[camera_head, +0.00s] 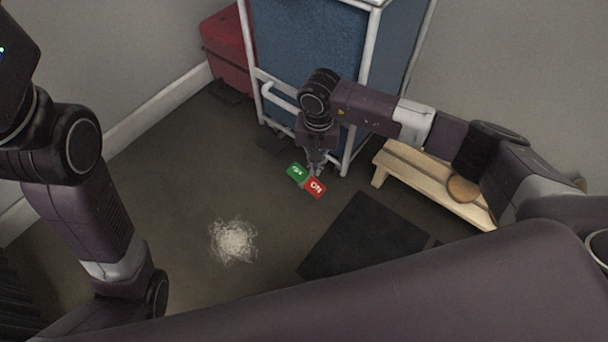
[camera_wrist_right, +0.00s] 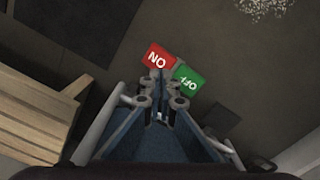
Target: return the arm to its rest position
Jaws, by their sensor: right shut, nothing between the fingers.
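My right gripper (camera_head: 316,170) hangs fingers down at the front of the blue panelled frame. Its fingers are shut and empty. They also show in the right wrist view (camera_wrist_right: 162,88), in front of a red and green sign. In the right wrist view the red half (camera_wrist_right: 158,58) is left of the green half (camera_wrist_right: 188,79). My left arm comes in at the left; its gripper is out of view.
The blue panelled frame (camera_head: 310,45) with white tubes stands close behind my right gripper. A wooden bench (camera_head: 405,166) is under my right forearm. A black mat (camera_head: 365,240) and a white tangled heap (camera_head: 233,241) lie on the floor. A red box (camera_head: 226,45) stands behind.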

